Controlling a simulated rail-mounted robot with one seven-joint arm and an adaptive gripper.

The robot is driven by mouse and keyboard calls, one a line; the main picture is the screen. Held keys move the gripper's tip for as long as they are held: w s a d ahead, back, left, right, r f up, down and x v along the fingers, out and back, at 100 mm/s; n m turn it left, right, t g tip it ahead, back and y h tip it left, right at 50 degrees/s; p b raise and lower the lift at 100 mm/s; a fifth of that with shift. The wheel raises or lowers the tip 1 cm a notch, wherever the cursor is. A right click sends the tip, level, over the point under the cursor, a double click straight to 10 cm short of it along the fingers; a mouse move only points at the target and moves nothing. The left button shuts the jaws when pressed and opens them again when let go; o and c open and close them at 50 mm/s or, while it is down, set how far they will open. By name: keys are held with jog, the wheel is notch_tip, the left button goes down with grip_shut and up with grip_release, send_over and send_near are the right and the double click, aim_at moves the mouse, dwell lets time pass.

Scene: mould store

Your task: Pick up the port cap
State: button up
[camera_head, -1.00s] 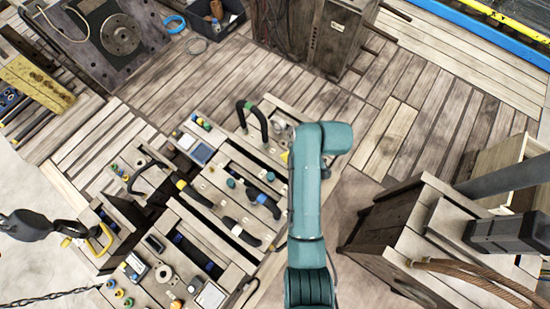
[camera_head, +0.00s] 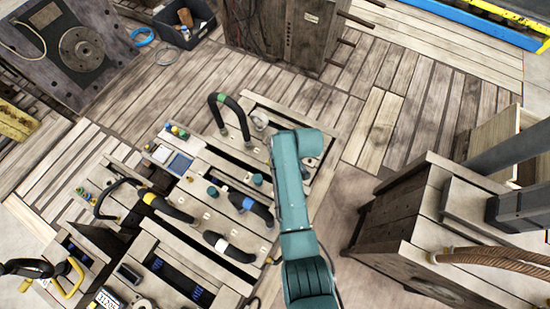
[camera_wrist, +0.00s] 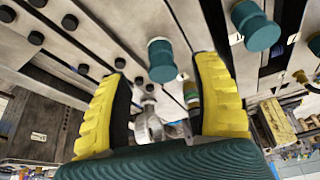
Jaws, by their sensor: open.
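Several teal, knob-like caps stand on the slatted wooden bench. In the wrist view one teal cap (camera_wrist: 162,60) is just beyond my fingertips, near the middle, and another teal cap (camera_wrist: 256,26) stands up and to the right. In the head view two teal caps (camera_head: 257,179) (camera_head: 212,191) show left of my arm. I cannot tell which is the port cap. My gripper (camera_wrist: 155,85) has its yellow fingers spread, with nothing held. A metal fitting (camera_wrist: 149,125) shows between the fingers, below the cap. In the head view my arm hides the gripper.
Black curved handles (camera_head: 230,115) and hoses (camera_head: 165,205) rise from the bench around the caps. A wooden crate (camera_head: 400,215) stands right of my arm, with a thick rope (camera_head: 485,257) on it. A dark cabinet (camera_head: 290,35) stands behind. Planked floor (camera_head: 330,110) between them is clear.

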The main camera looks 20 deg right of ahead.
jog(key=b+x, duration=0.2)
jog(key=x, duration=0.2)
jog(key=shift+w+a, duration=0.1)
jog(key=shift+a, duration=0.05)
jog(key=c, duration=1.1)
jog(key=shift+r, duration=0.15)
notch_tip(320, 180, up, 10)
jog(key=p, duration=0.5)
